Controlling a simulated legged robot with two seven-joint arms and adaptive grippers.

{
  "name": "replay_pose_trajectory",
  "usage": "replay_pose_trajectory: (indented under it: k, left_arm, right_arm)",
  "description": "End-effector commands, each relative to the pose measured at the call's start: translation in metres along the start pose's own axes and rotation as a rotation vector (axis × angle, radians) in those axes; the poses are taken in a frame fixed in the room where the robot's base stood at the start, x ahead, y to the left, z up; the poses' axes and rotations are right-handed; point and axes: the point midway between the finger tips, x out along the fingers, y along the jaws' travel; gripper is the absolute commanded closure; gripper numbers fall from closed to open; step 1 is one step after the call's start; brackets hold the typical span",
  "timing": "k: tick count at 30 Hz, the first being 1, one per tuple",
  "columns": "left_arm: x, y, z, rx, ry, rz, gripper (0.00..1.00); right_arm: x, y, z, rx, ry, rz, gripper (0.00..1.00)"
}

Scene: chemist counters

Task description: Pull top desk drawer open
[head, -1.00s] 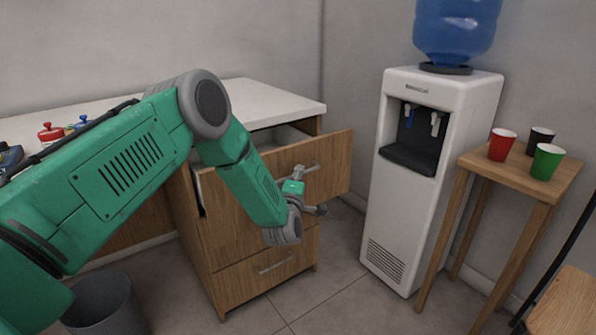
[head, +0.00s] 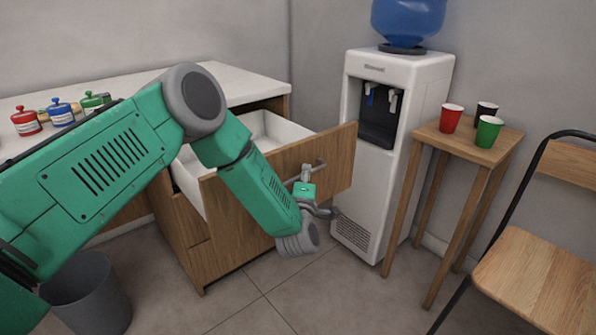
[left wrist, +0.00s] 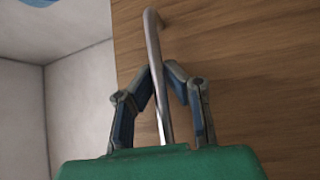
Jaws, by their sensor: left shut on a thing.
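The top desk drawer (head: 333,157) is pulled well out of the wooden desk, and its white inside (head: 266,133) shows empty where I can see it. Its wooden front also fills the right of the left wrist view (left wrist: 250,60). The metal bar handle (head: 312,168) is on the drawer front. My left gripper (head: 312,182) is shut on this handle; in the left wrist view its two fingers (left wrist: 159,75) close around the bar (left wrist: 154,45). My arm hides part of the drawer. My right gripper is not in view.
A white water cooler (head: 400,80) stands right of the drawer. A small wooden table (head: 468,148) holds red, black and green cups. A chair (head: 540,265) is at the right. A grey bin (head: 88,295) stands at lower left. Clear floor lies before the desk.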

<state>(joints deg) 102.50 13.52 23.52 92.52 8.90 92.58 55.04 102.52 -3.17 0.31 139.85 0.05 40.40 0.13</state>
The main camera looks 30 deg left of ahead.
Motion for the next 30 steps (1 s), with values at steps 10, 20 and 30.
replay_pose_trajectory:
  k: [10,20,30]
  left_arm:
    - [-0.006,-0.01,0.0,0.01,-0.001,-0.023,1.0]
    - [-0.005,-0.006,0.0,0.007,0.0,-0.014,0.69]
    - [-0.026,-0.005,0.001,0.006,-0.001,-0.014,0.69]
  right_arm:
    - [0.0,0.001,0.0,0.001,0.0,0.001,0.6]
    - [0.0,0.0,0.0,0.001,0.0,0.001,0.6]
    - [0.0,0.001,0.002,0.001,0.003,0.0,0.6]
